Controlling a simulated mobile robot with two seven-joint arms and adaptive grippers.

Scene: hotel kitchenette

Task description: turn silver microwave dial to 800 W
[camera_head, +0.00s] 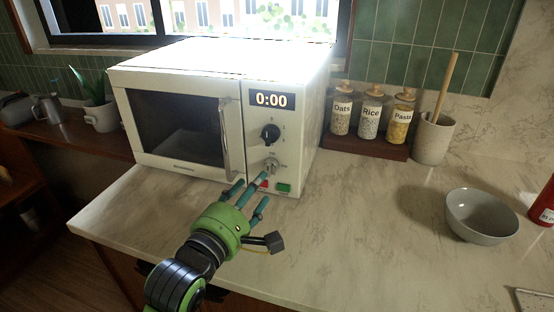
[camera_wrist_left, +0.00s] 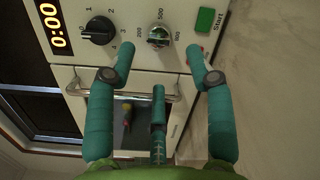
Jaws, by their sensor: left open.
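The silver dial (camera_head: 271,165) sits low on the white microwave's (camera_head: 205,110) control panel, below the black dial (camera_head: 270,133). It also shows in the left wrist view (camera_wrist_left: 158,36), with small numbers printed around it; which one it points at is too small to tell. My left gripper (camera_head: 250,190) is open and empty in front of the panel's lower part. In the left wrist view its teal fingers (camera_wrist_left: 159,74) are spread, with the silver dial just beyond the gap between the tips, and appear apart from it. My right gripper is not in view.
The green start button (camera_head: 283,188) and a small red mark lie below the silver dial. The microwave door handle (camera_head: 224,138) stands out left of the panel. Jars (camera_head: 370,113) and a utensil pot (camera_head: 432,138) stand right.

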